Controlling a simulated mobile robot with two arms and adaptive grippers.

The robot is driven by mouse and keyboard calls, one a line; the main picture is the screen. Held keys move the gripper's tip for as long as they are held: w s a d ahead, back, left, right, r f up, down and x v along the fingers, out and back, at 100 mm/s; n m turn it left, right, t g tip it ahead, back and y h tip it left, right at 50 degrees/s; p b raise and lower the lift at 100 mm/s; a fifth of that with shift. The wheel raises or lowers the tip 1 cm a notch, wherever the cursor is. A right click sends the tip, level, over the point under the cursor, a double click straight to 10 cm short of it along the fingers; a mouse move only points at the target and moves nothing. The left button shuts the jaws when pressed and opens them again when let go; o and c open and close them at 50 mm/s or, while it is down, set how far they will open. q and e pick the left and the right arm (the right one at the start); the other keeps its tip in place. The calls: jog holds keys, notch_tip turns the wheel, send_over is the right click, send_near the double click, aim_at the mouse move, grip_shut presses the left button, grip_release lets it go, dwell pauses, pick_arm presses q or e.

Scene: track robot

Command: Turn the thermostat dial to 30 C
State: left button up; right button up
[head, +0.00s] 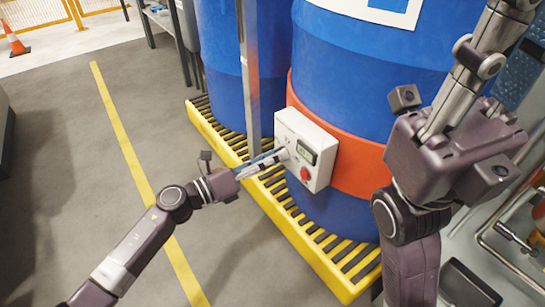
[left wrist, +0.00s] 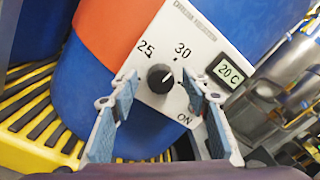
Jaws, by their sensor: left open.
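The thermostat is a white box (head: 318,133) strapped on a blue drum with an orange-red band. In the left wrist view its black round dial (left wrist: 160,78) sits below the printed marks 25 and 30, and its display (left wrist: 229,71) reads 20 C. A small white mark shows on the dial; its exact heading is hard to tell. My left gripper (left wrist: 160,103) is open, its fingers spread to either side of the dial, with no visible grip on it. In the head view the left gripper (head: 267,162) points at the box's front, hiding the dial.
A red button (head: 304,174) is on the box's lower front. A metal post (head: 249,80) stands close left of the box. The drums stand on a yellow slatted pallet (head: 300,238). My right gripper (head: 478,65) is raised at the right, fingertips unclear.

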pick_arm(q)
jog(key=v, duration=1.1)
jog(key=shift+s+a, duration=0.25)
jog(key=shift+a, duration=0.05)
jog(key=shift+f, duration=0.1)
